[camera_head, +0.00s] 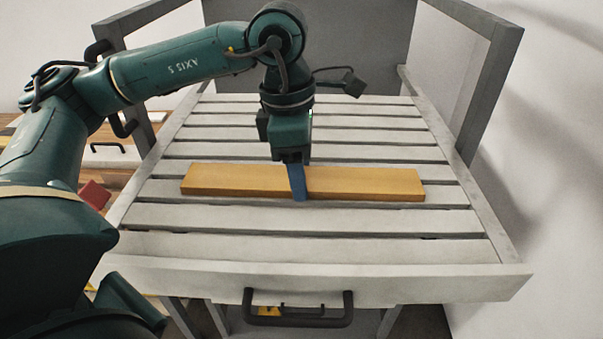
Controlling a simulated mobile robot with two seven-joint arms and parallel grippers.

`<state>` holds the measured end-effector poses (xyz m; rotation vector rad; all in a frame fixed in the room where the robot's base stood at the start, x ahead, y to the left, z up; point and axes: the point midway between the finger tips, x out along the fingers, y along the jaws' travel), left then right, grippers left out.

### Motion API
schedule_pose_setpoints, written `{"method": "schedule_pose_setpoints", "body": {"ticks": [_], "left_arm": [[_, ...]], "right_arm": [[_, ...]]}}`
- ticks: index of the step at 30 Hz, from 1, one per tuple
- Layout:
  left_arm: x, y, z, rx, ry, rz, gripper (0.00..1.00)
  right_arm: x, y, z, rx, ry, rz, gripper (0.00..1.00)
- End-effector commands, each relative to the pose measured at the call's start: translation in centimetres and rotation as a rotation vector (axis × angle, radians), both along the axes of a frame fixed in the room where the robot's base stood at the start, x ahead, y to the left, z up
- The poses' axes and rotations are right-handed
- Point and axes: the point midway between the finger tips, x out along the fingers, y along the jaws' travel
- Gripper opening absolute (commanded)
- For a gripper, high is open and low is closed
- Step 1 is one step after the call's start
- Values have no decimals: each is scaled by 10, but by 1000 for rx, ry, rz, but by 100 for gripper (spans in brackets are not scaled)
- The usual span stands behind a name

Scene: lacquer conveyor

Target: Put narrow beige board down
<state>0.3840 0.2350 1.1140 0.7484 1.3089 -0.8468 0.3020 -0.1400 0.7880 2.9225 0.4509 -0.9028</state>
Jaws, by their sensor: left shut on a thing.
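The narrow beige board (365,184), yellowish tan in this light, lies lengthwise from left to right across the middle of the slatted grey surface (400,222). My left gripper (298,190) points down at the board's middle and is shut on it, with a blue finger in front of the board's near face. The board looks level and close to the slats. I cannot tell whether it touches them. The far finger is hidden behind the board. My right gripper is not in view.
The slatted surface has a raised grey frame, with a dark handle (298,318) at its front. Grey posts and a back panel (350,45) stand behind. A red object (94,194) is at the left. Slats in front of and behind the board are clear.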

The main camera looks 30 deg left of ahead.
Motion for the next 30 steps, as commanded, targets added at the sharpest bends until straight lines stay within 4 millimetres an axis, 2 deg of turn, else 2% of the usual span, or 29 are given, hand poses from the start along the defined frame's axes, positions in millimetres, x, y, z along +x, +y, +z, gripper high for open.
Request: {"method": "schedule_pose_setpoints", "body": {"ticks": [4,9,10,17,26,30], "left_arm": [[0,0,2,-1,-3,0,24],[0,0,-3,-2,-3,0,24],[0,0,-1,-1,-2,0,57],[0,0,-1,0,-1,0,75],[0,0,3,0,-1,0,76],[0,1,23,-2,-2,0,76]], "right_arm": [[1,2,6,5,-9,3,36],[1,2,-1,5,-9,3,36],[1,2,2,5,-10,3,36],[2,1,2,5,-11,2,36],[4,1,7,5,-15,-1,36],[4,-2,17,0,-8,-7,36]]}}
